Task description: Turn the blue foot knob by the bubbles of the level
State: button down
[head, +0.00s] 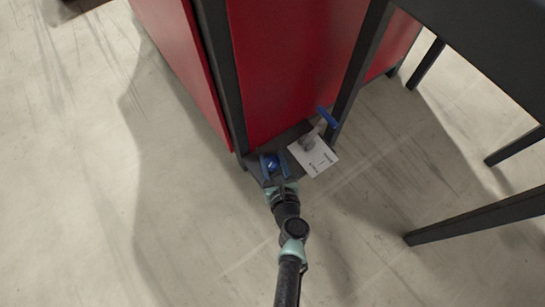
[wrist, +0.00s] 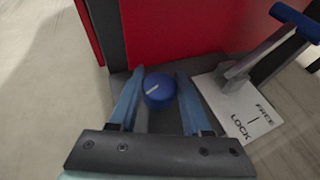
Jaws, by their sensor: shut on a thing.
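The blue foot knob (wrist: 158,91) is round with a short white line on its top, slanting up to the right in the wrist view. It sits low at the foot of the red machine, and also shows in the head view (head: 271,161). My gripper (wrist: 160,74) has one blue finger on each side of the knob and is shut on it. It shows in the head view (head: 275,168) too, reaching in from below. The inner finger contact is hard to make out. The level and its bubbles are not seen in either view.
Right of the knob, a white card (head: 312,155) reads FREE and LOCK, beside a lever with a blue handle (head: 327,118). The red cabinet (head: 285,70) rises behind between dark posts. A dark table (head: 490,45) with legs stands right. Floor at left is clear.

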jog(key=shift+n+g+y, duration=0.4)
jog(key=shift+n+y, duration=0.6)
jog(key=shift+y, duration=0.2)
jog(key=shift+c, duration=1.8)
grip_release()
jog(key=p+v, duration=0.7)
jog(key=v, duration=0.6)
jog(key=shift+p, duration=0.4)
